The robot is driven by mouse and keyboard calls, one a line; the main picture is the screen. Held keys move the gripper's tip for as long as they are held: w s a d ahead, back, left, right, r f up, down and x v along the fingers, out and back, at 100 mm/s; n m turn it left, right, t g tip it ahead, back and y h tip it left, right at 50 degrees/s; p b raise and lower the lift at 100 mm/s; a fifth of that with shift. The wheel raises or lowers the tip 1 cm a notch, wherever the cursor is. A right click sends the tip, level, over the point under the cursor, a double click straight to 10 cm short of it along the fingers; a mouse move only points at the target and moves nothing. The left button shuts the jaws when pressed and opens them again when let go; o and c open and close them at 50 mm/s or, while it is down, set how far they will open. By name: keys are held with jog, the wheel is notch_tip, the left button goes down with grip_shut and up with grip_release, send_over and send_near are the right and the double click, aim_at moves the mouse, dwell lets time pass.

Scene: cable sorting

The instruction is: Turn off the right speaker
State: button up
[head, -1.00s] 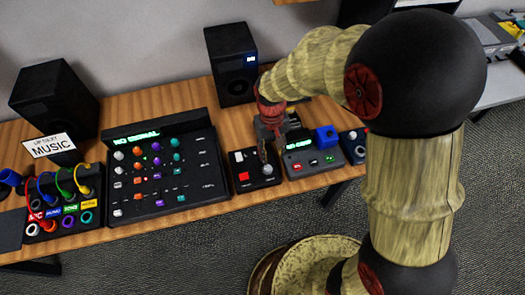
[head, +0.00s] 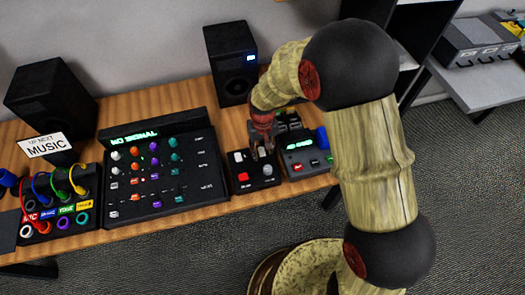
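The right speaker (head: 228,65) is a black box standing at the back of the wooden table. A small blue-white light (head: 250,58) is lit on its front. The left speaker (head: 50,98) is a similar black box at the far left, with no light that I can make out. My gripper (head: 264,153) points down in front of and below the right speaker, over the back part of a small black switch box (head: 253,183) with red and white buttons and a grey knob. It seems empty, but its fingers are too small to judge. Contact with the box cannot be told.
A grey box (head: 303,166) with a green display stands right, partly behind my arm. Bare wood shows before the right speaker.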

jog(key=shift+c, duration=1.2)
grip_shut()
